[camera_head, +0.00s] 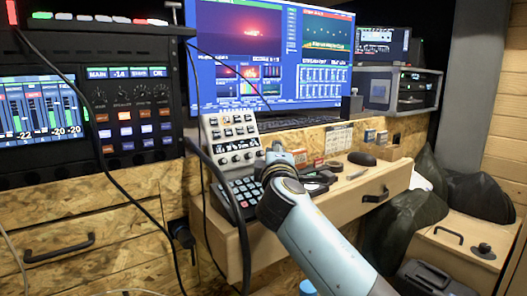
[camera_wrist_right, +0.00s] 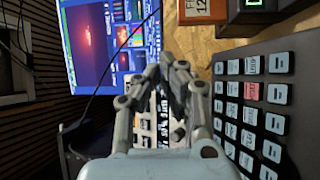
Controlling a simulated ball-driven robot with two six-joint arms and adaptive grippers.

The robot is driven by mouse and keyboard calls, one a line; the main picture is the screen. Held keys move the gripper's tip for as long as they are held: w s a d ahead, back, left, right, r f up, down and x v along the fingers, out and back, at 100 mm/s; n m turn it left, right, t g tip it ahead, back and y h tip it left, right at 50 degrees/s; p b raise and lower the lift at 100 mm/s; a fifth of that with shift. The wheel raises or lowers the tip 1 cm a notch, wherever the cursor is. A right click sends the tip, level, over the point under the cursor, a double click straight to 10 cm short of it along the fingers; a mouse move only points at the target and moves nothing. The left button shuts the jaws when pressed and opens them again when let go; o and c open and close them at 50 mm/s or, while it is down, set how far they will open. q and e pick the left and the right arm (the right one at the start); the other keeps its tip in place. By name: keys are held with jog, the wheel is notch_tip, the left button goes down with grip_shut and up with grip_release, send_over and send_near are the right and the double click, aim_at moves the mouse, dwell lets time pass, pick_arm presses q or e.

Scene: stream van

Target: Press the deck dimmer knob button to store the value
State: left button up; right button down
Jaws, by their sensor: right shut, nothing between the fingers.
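The deck (camera_head: 212,134) is a light grey sloped panel with rows of dark keys and a row of small knobs (camera_head: 237,158) near its lower edge. I cannot tell which knob is the dimmer. My right gripper (camera_head: 274,150) is to the right of the deck in the head view, mostly hidden by its own wrist. In the wrist view the right gripper (camera_wrist_right: 172,66) is shut and empty, its fingertips together. Part of the deck (camera_wrist_right: 145,128) shows behind the fingers, partly covered by them. I cannot tell any contact with a knob. My left gripper is not in view.
A dark keypad (camera_head: 243,190) lies below the deck and fills the right of the wrist view (camera_wrist_right: 255,105). A large monitor (camera_head: 270,55) stands behind. A mixer panel (camera_head: 130,110) is at left. Black cables hang in front. Small items lie on the wooden desk at right.

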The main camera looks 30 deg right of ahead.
jog(key=shift+s, duration=0.1)
jog(key=shift+s+d+r+p, duration=0.1)
jog(key=shift+s+r+p, duration=0.3)
jog(key=shift+s, duration=0.35)
jog(key=shift+s+d+r+p, duration=0.1)
jog(key=shift+s+r+p, duration=0.15)
jog(key=shift+s+p, duration=0.4)
jog(key=shift+s+r+p, duration=0.35)
jog(key=shift+s, duration=0.5)
